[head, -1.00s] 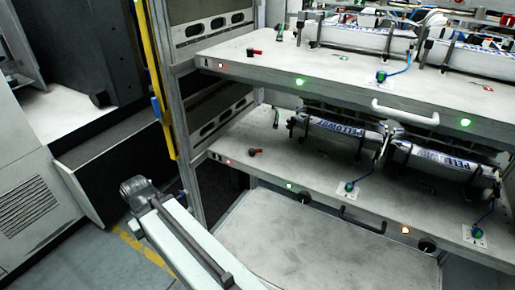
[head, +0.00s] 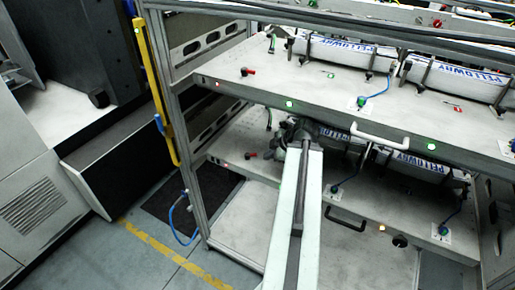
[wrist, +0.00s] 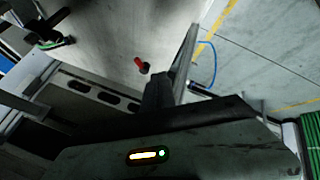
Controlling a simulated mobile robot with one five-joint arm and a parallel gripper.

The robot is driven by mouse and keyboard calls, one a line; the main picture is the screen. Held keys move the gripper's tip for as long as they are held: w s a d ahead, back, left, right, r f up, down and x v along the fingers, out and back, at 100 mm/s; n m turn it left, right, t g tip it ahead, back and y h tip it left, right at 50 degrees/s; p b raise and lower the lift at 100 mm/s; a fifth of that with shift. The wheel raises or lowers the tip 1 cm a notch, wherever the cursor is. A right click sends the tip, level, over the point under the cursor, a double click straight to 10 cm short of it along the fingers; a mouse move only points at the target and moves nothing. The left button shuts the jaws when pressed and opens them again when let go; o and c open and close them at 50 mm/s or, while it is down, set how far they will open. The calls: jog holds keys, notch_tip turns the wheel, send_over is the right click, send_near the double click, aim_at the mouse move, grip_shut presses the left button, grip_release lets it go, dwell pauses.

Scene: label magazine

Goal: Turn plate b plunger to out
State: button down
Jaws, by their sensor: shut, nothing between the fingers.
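A red-handled plunger (head: 250,155) stands on the lower shelf near its left end. A like red-handled plunger (head: 247,71) stands on the upper shelf. No plate letter is readable, so I cannot tell which is plate b's. In the wrist view a red plunger (wrist: 139,63) rises from a pale plate, just ahead of my gripper (wrist: 158,88). My gripper is shut and empty, and I see no contact with the plunger. In the head view my arm's dark end is in front of the lower shelf, right of the lower plunger; the fingertips are not clear there.
The upper shelf (head: 290,86) overhangs the lower shelf (head: 235,136). A white handle (head: 380,136) juts from the upper shelf's front. Wrapped rolls (head: 340,50) lie on the shelves. A frame post (head: 180,130) stands at left. A blue cable (head: 185,215) hangs near the floor.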

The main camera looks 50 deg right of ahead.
jog(key=b, duration=0.9)
send_near(254, 166)
jog(key=x, duration=0.6)
jog(key=shift+w+d+f, duration=0.1)
jog(key=shift+f, duration=0.05)
jog(key=shift+w+d+r+p, duration=0.2)
jog(key=shift+w+d+r, duration=0.05)
jog(key=shift+w+d, duration=0.25)
jog(key=shift+w+d+r+p, duration=0.2)
jog(key=shift+w+d+r, duration=0.1)
jog(key=shift+w+d, duration=0.35)
jog(key=shift+w, duration=0.25)
